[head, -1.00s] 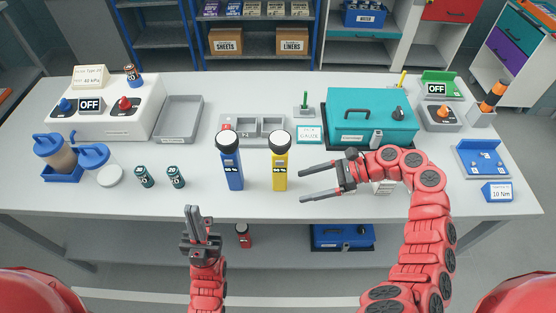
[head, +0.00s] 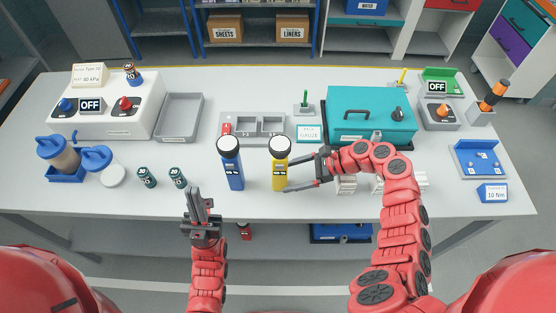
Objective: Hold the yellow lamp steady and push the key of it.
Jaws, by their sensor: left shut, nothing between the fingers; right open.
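The yellow lamp (head: 280,172) stands upright near the middle of the table, with a wide dark-rimmed head with a white face and a small dark marking on its body. My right gripper (head: 288,173) is open and reaches in from the right at the lamp. Its nearer finger ends in front of the lamp's lower body, and its farther finger points at the lamp's upper body. I cannot tell whether either finger touches it. My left gripper (head: 197,191) is shut and empty by the table's front edge, left of a similar blue lamp (head: 231,172). The key is too small to make out.
A grey sectioned tray (head: 231,140) lies behind the lamps. A teal case (head: 368,112) stands at the back right. A white drawer-like block (head: 346,186) is beside my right gripper.

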